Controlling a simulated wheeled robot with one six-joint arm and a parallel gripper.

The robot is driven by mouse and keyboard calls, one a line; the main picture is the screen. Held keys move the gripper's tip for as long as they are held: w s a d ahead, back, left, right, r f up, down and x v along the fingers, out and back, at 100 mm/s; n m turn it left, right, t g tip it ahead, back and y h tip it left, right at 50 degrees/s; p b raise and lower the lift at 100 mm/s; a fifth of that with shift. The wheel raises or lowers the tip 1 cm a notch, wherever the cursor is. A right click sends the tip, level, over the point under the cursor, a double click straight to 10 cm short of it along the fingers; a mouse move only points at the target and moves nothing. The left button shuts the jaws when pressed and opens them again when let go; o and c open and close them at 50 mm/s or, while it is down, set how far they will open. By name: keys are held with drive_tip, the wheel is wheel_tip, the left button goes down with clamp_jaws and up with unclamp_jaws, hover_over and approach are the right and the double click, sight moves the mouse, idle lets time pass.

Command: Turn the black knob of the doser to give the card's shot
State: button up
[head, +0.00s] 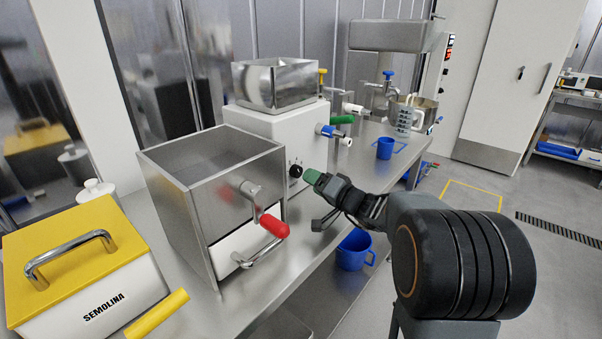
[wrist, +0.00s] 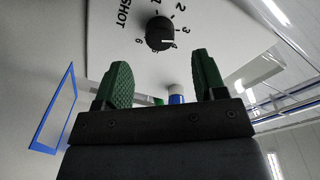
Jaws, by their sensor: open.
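The black knob (head: 295,171) is on the front of the white doser (head: 275,135), under its metal hopper. In the wrist view the knob (wrist: 159,33) sits in a dial marked SHOT with numbers around it. A short white mark shows on the knob, on the side towards my fingers; the exact number it points to is hard to tell. My gripper (head: 314,178) is just in front of the knob. In the wrist view my gripper (wrist: 162,72) has its green fingers spread, empty, apart from the knob. No readable card shows.
A steel box with a red-handled crank (head: 273,226) stands close left of the knob. A yellow-lidded semolina bin (head: 75,260) is further left. A blue cup (head: 385,148) stands behind; a blue jug (head: 354,250) is below.

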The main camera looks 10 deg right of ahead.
sight(299, 173)
drive_tip(key=shift+p+x, duration=0.35)
drive_tip(key=shift+x, duration=2.6)
drive_tip(key=shift+d, duration=0.1)
drive_tip(key=c, duration=0.9)
